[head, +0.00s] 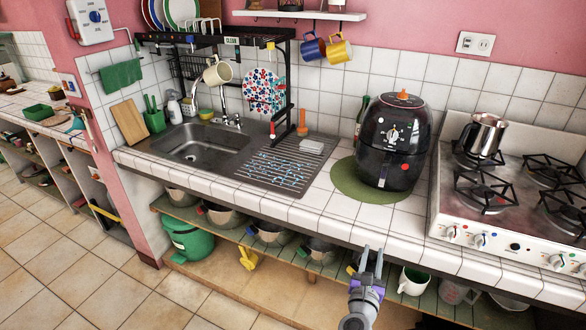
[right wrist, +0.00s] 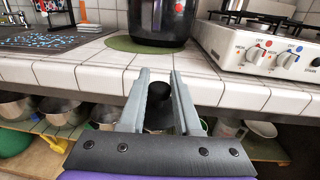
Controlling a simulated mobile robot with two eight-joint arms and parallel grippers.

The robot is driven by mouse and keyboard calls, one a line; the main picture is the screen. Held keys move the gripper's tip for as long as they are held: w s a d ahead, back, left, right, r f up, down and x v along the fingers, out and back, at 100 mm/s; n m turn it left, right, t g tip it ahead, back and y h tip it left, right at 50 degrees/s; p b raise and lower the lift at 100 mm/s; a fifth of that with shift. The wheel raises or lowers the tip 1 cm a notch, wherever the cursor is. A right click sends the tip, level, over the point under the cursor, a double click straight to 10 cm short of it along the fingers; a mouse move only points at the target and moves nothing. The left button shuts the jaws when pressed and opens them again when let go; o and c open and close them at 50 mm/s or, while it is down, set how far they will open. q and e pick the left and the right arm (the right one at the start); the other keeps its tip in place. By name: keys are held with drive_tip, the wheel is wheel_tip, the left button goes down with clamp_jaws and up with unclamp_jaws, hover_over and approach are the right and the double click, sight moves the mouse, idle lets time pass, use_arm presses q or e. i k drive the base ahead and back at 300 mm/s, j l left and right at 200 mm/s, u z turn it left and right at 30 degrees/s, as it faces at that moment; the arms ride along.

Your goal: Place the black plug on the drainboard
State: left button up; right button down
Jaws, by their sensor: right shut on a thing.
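My right gripper (head: 373,252) is in front of the counter's front edge, below the air fryer in the head view. In the right wrist view its two grey fingers (right wrist: 160,74) are shut on the black plug (right wrist: 158,93), which shows as a dark rounded shape between them. I cannot make the plug out clearly in the head view. The drainboard (head: 262,174) is the ribbed metal surface right of the sink, with blue and white marks on it. Its edge also shows at upper left in the right wrist view (right wrist: 88,29). My left gripper is not in view.
A black air fryer (head: 392,140) stands on a green mat (head: 350,188) right of the drainboard. A white sponge (head: 311,146) lies at the drainboard's back right. A dish rack (head: 285,75) rises behind. Pots fill the shelf (head: 290,248) below. The stove (head: 510,205) is at right.

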sight(291, 144)
drive_tip(key=i+u, duration=0.15)
drive_tip(key=u, duration=1.1)
drive_tip(key=i+l+u, duration=0.15)
drive_tip(key=i+l, duration=0.95)
drive_tip(key=i, duration=0.1)
